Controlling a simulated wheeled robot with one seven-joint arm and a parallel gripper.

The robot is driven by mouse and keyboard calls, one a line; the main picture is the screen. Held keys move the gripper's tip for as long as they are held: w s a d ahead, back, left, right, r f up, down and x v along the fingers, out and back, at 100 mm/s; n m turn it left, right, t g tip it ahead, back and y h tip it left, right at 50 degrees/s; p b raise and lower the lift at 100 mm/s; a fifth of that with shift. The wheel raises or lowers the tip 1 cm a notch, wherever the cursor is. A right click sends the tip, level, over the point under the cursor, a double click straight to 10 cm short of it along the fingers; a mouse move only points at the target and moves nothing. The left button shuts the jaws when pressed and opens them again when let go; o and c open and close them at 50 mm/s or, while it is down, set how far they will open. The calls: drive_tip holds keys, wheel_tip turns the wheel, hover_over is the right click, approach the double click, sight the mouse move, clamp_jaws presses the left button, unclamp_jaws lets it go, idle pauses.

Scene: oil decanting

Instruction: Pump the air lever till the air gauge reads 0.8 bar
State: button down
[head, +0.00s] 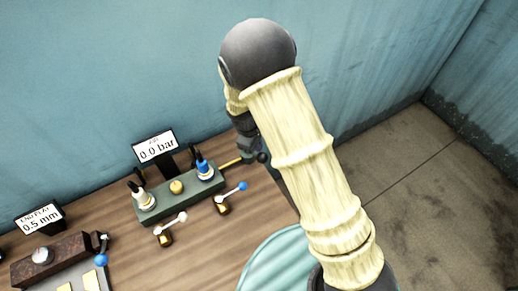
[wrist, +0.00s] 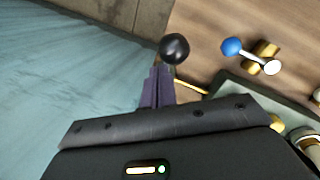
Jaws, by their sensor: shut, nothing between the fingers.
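The air gauge (head: 156,147) behind the green block reads 0.0 bar in the head view. The air lever appears to be the brass rod (head: 231,162) at the block's right end, with a black ball knob (head: 262,157). In the wrist view the black knob (wrist: 174,48) lies just beyond my fingertips, and part of the brass rod (wrist: 190,86) shows beside them. My gripper (wrist: 160,70) is shut and empty, with its fingers close together. I cannot tell whether the fingertips touch the knob. In the head view my gripper (head: 250,143) is small and dark above the rod.
The green block (head: 178,200) carries a white-banded and a blue-banded fitting. Small levers with a white knob (head: 182,216) and a blue knob (head: 243,186) stand in front. A second display (head: 40,219) reads 0.5 mm. The teal wall (head: 110,70) is close behind.

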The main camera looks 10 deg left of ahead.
sight(264, 162)
drive_tip(key=s+d+f+b, duration=0.3)
drive_tip(key=f+b, duration=0.1)
drive_tip(key=shift+s+f, duration=0.4)
idle(6.1)
drive_tip(key=shift+a+r, duration=0.1)
idle(0.4)
